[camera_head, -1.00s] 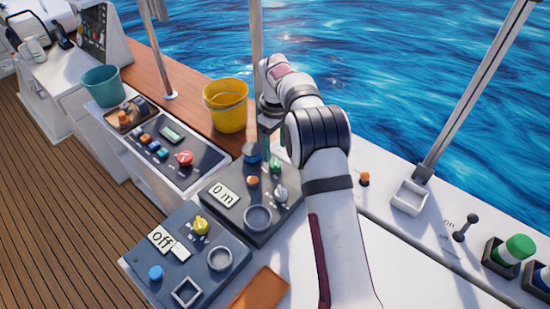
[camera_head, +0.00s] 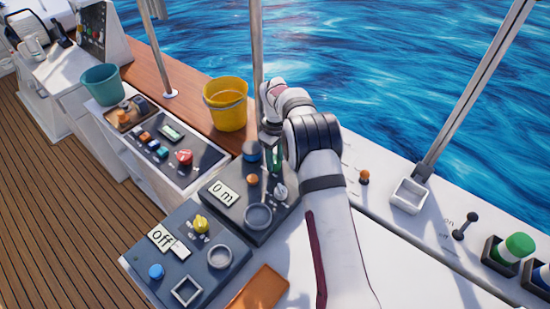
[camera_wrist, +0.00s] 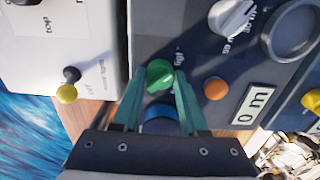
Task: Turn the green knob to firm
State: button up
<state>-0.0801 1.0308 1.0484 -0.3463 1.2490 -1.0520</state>
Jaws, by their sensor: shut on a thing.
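The green knob (camera_wrist: 160,75) sits on a dark control panel (camera_wrist: 180,55). In the wrist view, my gripper (camera_wrist: 159,78) has its two teal fingers on either side of the knob, shut on it. A label beside the knob is partly readable, perhaps "light"; I cannot read "firm" or tell the knob's exact setting. In the head view my gripper (camera_head: 275,158) is down at the far side of this panel, and my arm partly hides the area.
A blue knob (camera_wrist: 160,113) lies close beside the fingers. An orange button (camera_wrist: 215,89), a grey-white knob (camera_wrist: 232,18) and a "0 m" display (camera_wrist: 254,104) share the panel. A yellow bucket (camera_head: 226,108) and a metal pole (camera_head: 257,60) stand nearby.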

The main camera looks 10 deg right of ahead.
grip_shut()
jog(key=shift+m, duration=0.3)
jog(key=m, duration=0.3)
jog(key=shift+m, duration=0.4)
jog(key=m, duration=0.4)
jog(key=shift+m, duration=0.3)
jog(key=m, duration=0.4)
jog(key=shift+m, duration=2.4)
jog(key=o, duration=1.1)
grip_release()
